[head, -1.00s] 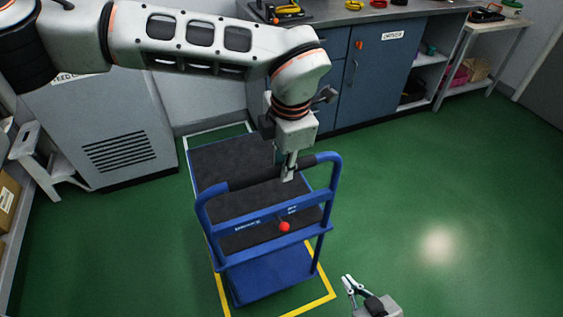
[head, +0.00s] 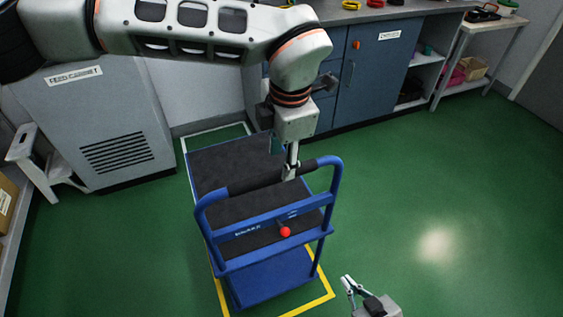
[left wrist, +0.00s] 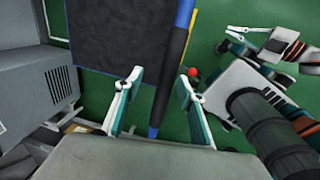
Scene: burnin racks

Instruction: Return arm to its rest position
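My left arm reaches in from the top left of the head view. Its gripper (head: 289,174) points down at the dark grip of the blue cart's push handle (head: 335,185). In the left wrist view the left gripper (left wrist: 157,88) is open, its two fingers apart on either side of the handle bar (left wrist: 168,85). Neither finger visibly presses on the bar. My right gripper (head: 347,284) is low at the right of the cart in the head view. It also shows at the upper right of the left wrist view (left wrist: 229,37), open and empty.
The cart has a dark deck (head: 225,163) and a red knob (head: 285,232), and stands within yellow floor marking (head: 318,300). A grey cabinet (head: 105,115) is at left, a blue workbench (head: 365,75) behind. Green floor at right is clear.

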